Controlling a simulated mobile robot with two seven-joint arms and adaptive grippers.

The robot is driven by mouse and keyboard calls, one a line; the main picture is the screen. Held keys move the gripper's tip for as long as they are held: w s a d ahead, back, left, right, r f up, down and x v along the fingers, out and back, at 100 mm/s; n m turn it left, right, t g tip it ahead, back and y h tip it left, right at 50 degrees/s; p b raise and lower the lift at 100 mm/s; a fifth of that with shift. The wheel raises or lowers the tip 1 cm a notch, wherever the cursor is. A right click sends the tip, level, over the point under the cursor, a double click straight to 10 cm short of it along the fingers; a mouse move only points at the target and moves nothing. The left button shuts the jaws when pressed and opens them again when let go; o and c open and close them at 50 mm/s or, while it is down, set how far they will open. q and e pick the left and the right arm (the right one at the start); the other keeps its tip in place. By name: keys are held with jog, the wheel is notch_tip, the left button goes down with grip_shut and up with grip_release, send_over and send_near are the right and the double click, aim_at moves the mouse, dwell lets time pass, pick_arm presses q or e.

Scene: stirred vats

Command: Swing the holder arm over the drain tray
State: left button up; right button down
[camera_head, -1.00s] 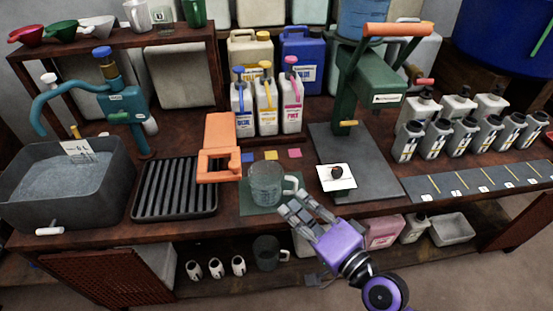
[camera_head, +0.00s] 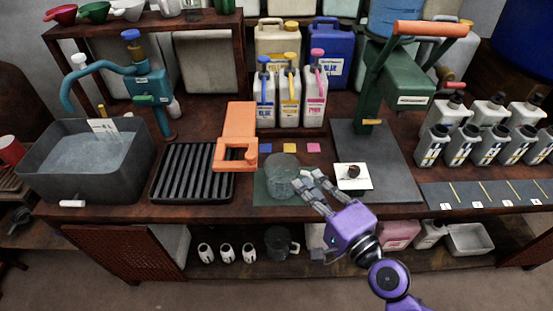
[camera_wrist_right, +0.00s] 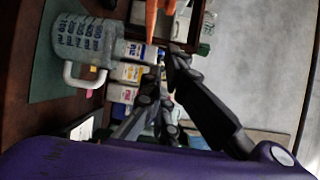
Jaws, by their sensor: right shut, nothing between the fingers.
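The orange holder arm (camera_head: 237,120) has a forked front end that, in the head view, overlaps the right edge of the drain tray. Its orange tip also shows at the top of the right wrist view (camera_wrist_right: 151,20). The drain tray (camera_head: 190,176) is black and ribbed and looks empty. My right gripper (camera_head: 318,183) is shut and empty. It is right of the holder arm, in front of the clear mug's handle side; I cannot tell whether it touches the mug. My left gripper is out of view.
The clear measuring mug (camera_head: 281,176) stands on a green mat between holder arm and gripper; it is large in the wrist view (camera_wrist_right: 82,42). Left of the tray is a grey basin (camera_head: 80,165). Behind are dye bottles (camera_head: 290,98); right is a green press (camera_head: 403,85).

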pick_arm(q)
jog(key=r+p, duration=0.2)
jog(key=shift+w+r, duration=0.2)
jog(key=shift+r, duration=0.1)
pick_arm(e)
jog(key=w+a, duration=0.7)
jog(key=shift+w+a, duration=0.25)
jog(key=shift+a, duration=0.05)
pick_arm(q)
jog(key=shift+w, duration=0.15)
